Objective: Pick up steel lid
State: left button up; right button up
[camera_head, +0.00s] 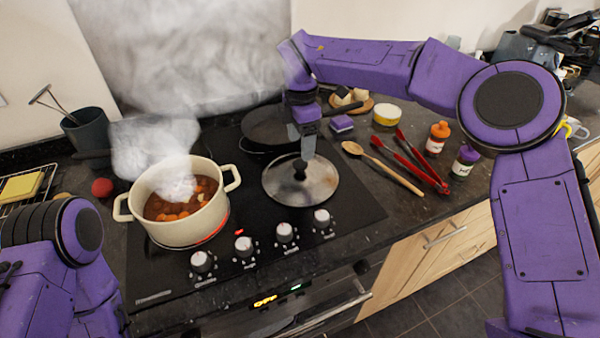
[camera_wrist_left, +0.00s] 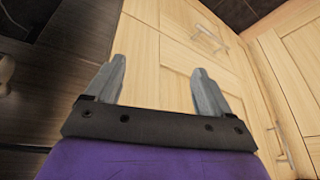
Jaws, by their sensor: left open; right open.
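The steel lid (camera_head: 318,188) is a round, shiny disc with a black knob (camera_head: 300,170). It lies flat on the black stove top, right of the cream pot (camera_head: 180,213). My right gripper (camera_head: 304,150) points down just above the knob, open; whether the fingers are beside the knob or above it I cannot tell. In the left wrist view my left gripper (camera_wrist_left: 158,90) is open and empty, with wooden cabinet doors (camera_wrist_left: 190,60) beyond it. In the head view the left gripper is out of sight.
The pot holds a steaming orange stew. A dark pan (camera_head: 270,124) stands behind the lid. A wooden spoon (camera_head: 380,165), red tongs (camera_head: 420,165) and jars (camera_head: 437,138) lie or stand to the right. Stove knobs (camera_head: 284,232) line the front.

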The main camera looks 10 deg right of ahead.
aim_at(300, 163)
jog(key=f, duration=0.2)
jog(key=f+p, duration=0.1)
jog(key=f, duration=0.1)
jog(key=w+f, duration=0.1)
jog(key=f, duration=0.1)
jog(key=shift+p, duration=0.3)
jog(key=shift+s+r, duration=0.2)
jog(key=shift+s, duration=0.1)
grip_shut()
